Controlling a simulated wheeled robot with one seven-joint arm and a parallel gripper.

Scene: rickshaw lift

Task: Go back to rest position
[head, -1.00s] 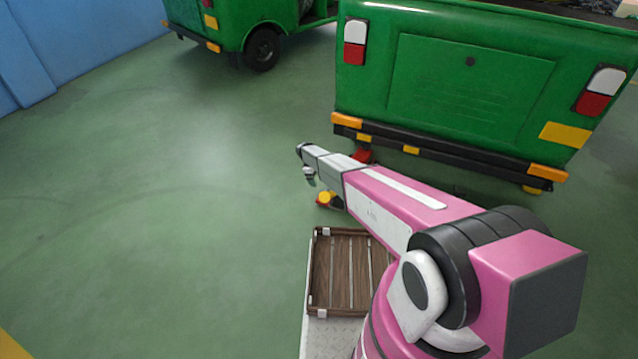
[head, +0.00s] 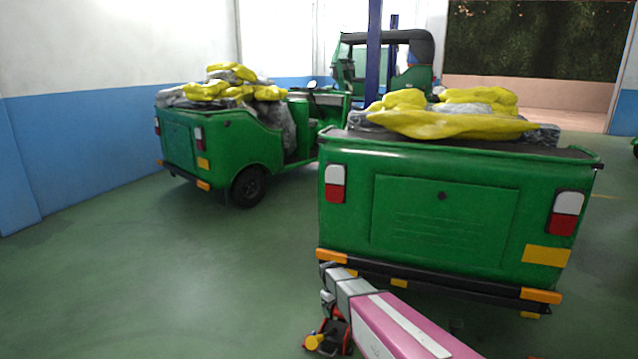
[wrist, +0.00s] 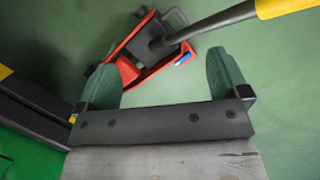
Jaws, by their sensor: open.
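My gripper (wrist: 165,85) is open and empty in the wrist view, its two green fingers apart. Beyond the fingers a red floor jack (wrist: 150,50) with a black and yellow handle (wrist: 225,18) lies on the green floor. In the head view my pink and white arm reaches forward at the bottom, and its end covers part of the jack (head: 325,340). The fingers are not clear in the head view. The arm's end is low, close behind the rear bumper of the near green rickshaw (head: 445,205).
The near rickshaw carries yellow and grey sacks (head: 450,118). Another loaded green rickshaw (head: 230,145) stands at the left, and a third (head: 385,65) is at the back by a blue post (head: 374,50). The floor (head: 160,270) at the left is free.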

